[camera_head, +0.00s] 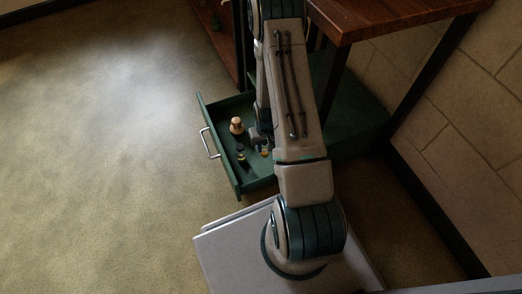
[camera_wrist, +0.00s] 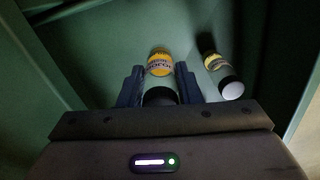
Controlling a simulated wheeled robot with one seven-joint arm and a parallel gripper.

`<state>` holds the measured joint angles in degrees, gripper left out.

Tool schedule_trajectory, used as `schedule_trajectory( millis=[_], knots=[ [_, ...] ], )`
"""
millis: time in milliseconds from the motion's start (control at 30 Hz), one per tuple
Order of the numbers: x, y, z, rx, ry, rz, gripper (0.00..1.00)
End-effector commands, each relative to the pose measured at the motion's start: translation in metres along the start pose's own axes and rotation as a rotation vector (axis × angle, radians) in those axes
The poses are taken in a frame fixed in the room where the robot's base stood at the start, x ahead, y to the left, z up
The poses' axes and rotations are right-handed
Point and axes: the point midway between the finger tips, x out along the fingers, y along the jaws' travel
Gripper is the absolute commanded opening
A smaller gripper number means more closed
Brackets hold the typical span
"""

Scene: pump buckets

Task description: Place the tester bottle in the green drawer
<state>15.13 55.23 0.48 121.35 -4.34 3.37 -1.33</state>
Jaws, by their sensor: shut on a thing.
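The green drawer (camera_head: 222,176) stands pulled open, with a silver handle on its front. My gripper (camera_head: 261,146) is low inside the drawer, partly hidden by my arm. In the wrist view my gripper (camera_wrist: 160,76) has its two dark fingers on either side of a bottle with a yellow label and a black end, seemingly the tester bottle (camera_wrist: 160,62). It is shut on this bottle.
A second bottle (camera_wrist: 220,72) with a yellow label and white end lies to the right in the wrist view. A wooden tabletop (camera_head: 390,14) overhangs at upper right.

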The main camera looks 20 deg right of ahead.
Motion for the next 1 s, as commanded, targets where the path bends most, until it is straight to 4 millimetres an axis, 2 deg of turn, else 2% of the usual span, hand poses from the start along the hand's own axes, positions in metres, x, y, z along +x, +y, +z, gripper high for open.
schedule_trajectory(
  millis=[33,200,367,600,1000],
  knots=[
    [0.01,-0.002,-0.009,-0.001,0.001,0.0,0.08],
    [0.018,-0.005,-0.027,-0.001,0.0,0.0,0.08],
    [0.027,-0.005,-0.029,-0.001,-0.002,0.0,0.08],
    [0.059,-0.005,-0.029,-0.001,-0.002,0.0,0.08],
    [0.061,-0.005,-0.028,-0.001,-0.002,0.0,0.08]
  ],
)
